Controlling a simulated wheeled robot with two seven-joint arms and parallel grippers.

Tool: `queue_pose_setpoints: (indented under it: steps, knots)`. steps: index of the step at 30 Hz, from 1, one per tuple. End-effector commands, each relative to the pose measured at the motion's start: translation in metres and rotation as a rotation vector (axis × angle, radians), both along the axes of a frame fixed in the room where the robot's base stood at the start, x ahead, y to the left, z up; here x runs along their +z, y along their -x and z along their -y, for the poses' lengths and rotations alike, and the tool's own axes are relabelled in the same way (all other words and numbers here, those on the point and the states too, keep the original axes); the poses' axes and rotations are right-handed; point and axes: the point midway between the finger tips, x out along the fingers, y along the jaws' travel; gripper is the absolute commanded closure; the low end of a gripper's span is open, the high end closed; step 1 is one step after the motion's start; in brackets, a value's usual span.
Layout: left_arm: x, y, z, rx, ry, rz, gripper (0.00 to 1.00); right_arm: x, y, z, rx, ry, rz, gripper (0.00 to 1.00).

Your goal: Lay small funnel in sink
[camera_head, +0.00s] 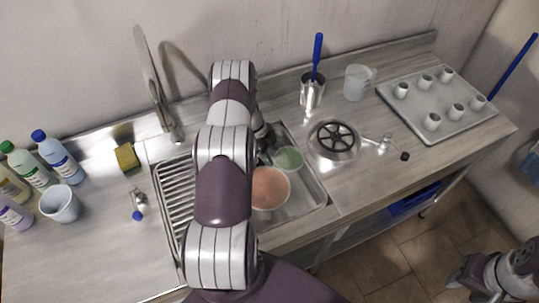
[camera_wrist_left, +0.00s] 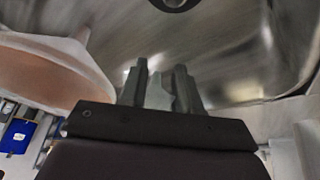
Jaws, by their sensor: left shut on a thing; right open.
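The sink (camera_head: 312,203) is a steel basin in the middle of the counter. A green funnel (camera_head: 289,160), the smaller of two, is in the basin area towards the back right. An orange, larger funnel (camera_head: 270,188) lies in the basin in front of it and shows at the left in the left wrist view (camera_wrist_left: 55,68). My left gripper (camera_wrist_left: 160,88) is shut on a pale, narrow part, apparently the small funnel's stem, low over the basin. In the head view my arm hides most of that gripper. My right gripper (camera_head: 457,279) is open and empty at the lower right, away from the counter.
A ribbed drainboard (camera_head: 174,192) and a tap (camera_head: 160,100) adjoin the basin. Right of it stand a round strainer (camera_head: 333,139), a steel cup (camera_head: 312,92), a clear jug (camera_head: 357,82) and a tray (camera_head: 440,101) of small cups. Bottles and a bucket (camera_head: 60,204) are left.

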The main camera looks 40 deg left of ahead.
Motion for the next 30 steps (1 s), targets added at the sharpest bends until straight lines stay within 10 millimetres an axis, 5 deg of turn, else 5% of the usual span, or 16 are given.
queue_pose_setpoints:
  steps: [5,6,9,17,22,25,30]
  knots:
    - [-0.002,0.0,0.0,0.0,0.0,0.001,1.0,-0.004,0.0,0.0,0.0,0.0,0.0,0.57]
    - [-0.002,0.0,0.0,0.0,0.0,0.0,0.64,-0.003,0.0,0.0,0.0,0.0,0.0,0.57]
    - [-0.002,0.0,0.0,0.0,0.0,0.0,0.42,-0.003,0.0,0.0,0.0,0.0,0.0,0.57]
    - [-0.001,0.0,0.0,0.0,0.0,0.0,0.42,-0.002,0.0,0.0,0.0,0.0,0.0,0.57]
    - [0.017,0.0,0.0,0.0,0.0,-0.001,0.42,0.02,0.0,0.0,0.0,0.0,0.0,0.57]
    - [0.025,0.001,-0.009,0.001,-0.003,0.004,0.42,0.002,0.0,0.0,0.0,0.0,0.001,0.57]
    - [0.068,0.005,-0.026,0.0,-0.004,0.004,0.42,-0.017,0.0,0.0,0.0,0.0,-0.001,0.57]
